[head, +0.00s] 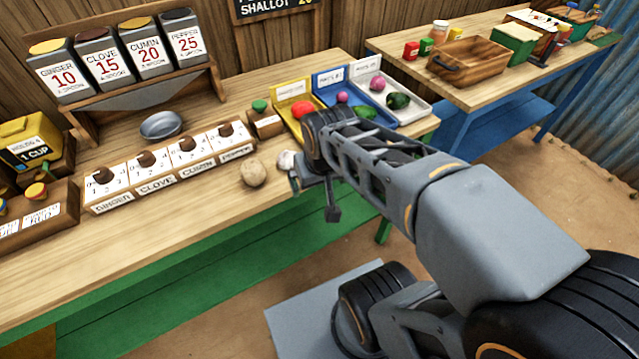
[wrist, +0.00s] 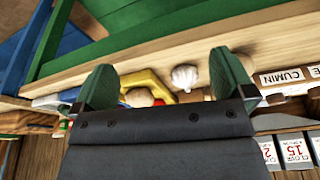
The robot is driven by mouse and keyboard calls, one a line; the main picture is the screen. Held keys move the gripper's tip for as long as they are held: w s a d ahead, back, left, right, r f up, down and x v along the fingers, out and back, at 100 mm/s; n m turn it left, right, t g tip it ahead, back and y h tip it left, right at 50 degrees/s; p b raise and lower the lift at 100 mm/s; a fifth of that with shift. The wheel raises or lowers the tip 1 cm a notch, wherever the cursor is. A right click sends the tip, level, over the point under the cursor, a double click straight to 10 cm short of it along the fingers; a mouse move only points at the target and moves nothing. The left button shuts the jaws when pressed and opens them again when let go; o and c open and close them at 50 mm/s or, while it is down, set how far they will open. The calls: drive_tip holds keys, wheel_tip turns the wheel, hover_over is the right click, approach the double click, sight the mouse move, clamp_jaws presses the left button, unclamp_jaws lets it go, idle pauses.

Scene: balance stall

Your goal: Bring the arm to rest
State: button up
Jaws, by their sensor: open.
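My arm reaches from the lower right of the head view to the front edge of the stall counter (head: 215,205). My gripper (head: 312,198) is at its end, over or just past that edge, partly hidden behind the wrist. In the wrist view my gripper (wrist: 165,85) shows two green fingers spread wide, with nothing held between them.
Yellow (head: 291,92), blue (head: 330,77) and white (head: 412,105) trays with vegetables stand behind my wrist. A spice counter strip (head: 165,170) and a metal bowl (head: 161,125) are at left. A second table (head: 480,95) holds a wooden crate (head: 468,65). Floor is open in front.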

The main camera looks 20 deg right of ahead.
drive_tip(key=shift+s+a+f+n, duration=0.25)
drive_tip(key=shift+s+f+n, duration=0.2)
drive_tip(key=shift+s, duration=0.35)
wheel_tip(320, 180, up, 9)
drive_tip(key=p, duration=0.8)
drive_tip(key=shift+t, duration=0.3)
drive_tip(key=shift+s+a, duration=0.1)
